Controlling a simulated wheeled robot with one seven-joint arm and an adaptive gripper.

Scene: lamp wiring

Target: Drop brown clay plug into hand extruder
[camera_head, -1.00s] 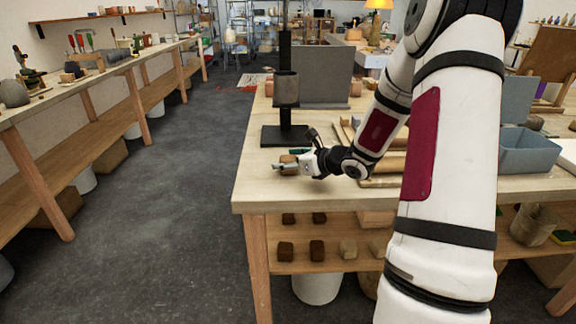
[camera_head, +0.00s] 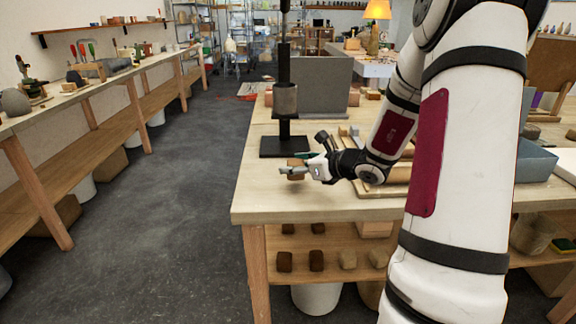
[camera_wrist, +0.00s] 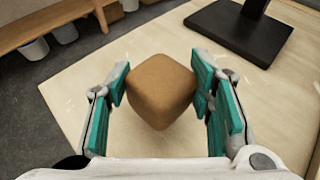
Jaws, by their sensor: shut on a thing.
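The brown clay plug (camera_wrist: 160,90) is a rounded block between the teal pads of my gripper (camera_wrist: 165,95) in the wrist view. My gripper (camera_head: 288,168) is shut on it, and the plug (camera_head: 296,163) shows small in the head view, near the left edge of the wooden table. It appears to be held above the tabletop. The black stand behind it has a flat base (camera_head: 287,146) and an upright post. A grey-brown cylinder (camera_head: 285,99) is mounted partway up this post and looks like the hand extruder's barrel. Its opening cannot be seen clearly.
The wooden table (camera_head: 262,198) has clear top around the stand's left and front. A grey upright panel (camera_head: 322,84) stands behind the stand. Wooden pieces and a grey bin (camera_head: 535,161) lie to the right. Brown blocks (camera_head: 285,261) sit on the shelf below.

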